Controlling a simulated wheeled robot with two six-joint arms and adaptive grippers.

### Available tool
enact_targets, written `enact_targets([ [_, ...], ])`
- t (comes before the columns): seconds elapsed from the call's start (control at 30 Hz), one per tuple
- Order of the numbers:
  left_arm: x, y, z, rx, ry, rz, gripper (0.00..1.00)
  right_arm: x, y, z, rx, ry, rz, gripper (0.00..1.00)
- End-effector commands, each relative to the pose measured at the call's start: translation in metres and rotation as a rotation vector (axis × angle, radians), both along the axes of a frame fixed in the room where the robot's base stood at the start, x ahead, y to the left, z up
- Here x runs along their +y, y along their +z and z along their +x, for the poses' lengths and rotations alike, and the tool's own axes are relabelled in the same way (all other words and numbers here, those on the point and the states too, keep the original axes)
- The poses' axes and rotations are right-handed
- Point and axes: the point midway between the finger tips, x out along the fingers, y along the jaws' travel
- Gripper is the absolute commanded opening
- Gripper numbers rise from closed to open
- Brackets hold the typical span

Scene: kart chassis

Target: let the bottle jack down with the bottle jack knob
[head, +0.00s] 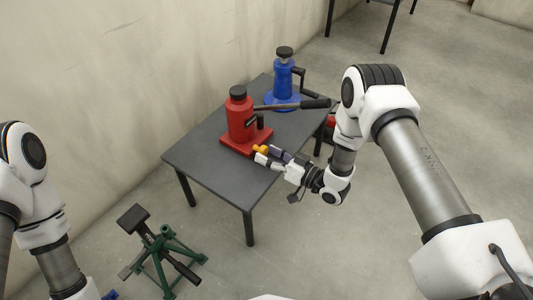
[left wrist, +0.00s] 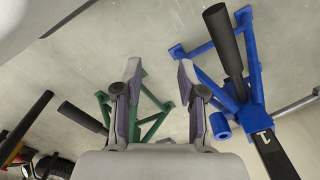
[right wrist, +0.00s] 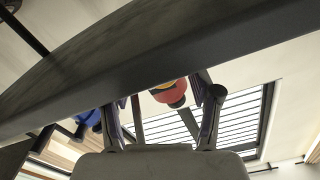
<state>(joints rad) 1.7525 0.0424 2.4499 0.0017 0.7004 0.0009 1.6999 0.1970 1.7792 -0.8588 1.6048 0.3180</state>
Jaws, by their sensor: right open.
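The red bottle jack (head: 240,121) stands upright on the dark table, its black-gripped lever (head: 290,104) pointing right. The orange-yellow knob (head: 260,149) is low on its near side. My right gripper (head: 268,156) is at the table's near right edge, its tips close beside the knob. Whether they touch it I cannot tell. In the right wrist view its fingers (right wrist: 163,107) are spread, with part of the red jack (right wrist: 172,94) showing beyond the table edge. My left gripper (left wrist: 160,78) is open and empty above the floor; its fingers are outside the head view.
A blue jack (head: 283,78) stands at the table's (head: 205,153) back. A green jack stand (head: 160,250) is on the floor at the lower left. The left wrist view also shows a blue stand (left wrist: 235,85). A wall runs behind the table.

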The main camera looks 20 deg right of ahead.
Motion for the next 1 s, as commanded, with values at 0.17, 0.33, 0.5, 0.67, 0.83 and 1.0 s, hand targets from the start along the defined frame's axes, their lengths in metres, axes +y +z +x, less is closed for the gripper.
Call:
enact_targets([
  [0.17,0.000,0.000,0.000,0.000,0.000,0.000,0.40,-0.026,-0.001,-0.030,0.004,-0.007,0.002,0.63],
  [0.33,0.000,0.000,0.000,0.000,0.000,0.000,0.40,-0.052,0.000,-0.065,0.002,-0.007,0.003,0.63],
  [0.5,0.000,0.000,0.000,0.000,0.000,0.000,0.40,-0.067,0.000,-0.085,0.000,-0.002,0.001,0.63],
  [0.67,0.000,0.000,0.000,0.000,0.000,0.000,0.40,-0.068,0.000,-0.088,0.000,0.000,0.000,0.63],
  [0.83,0.000,0.000,0.000,0.000,0.000,0.000,0.40,-0.068,0.000,-0.088,0.000,0.000,0.000,0.63],
  [1.0,0.000,0.000,0.000,0.000,0.000,0.000,0.40,-0.068,0.000,-0.088,0.000,0.000,0.000,0.63],
])
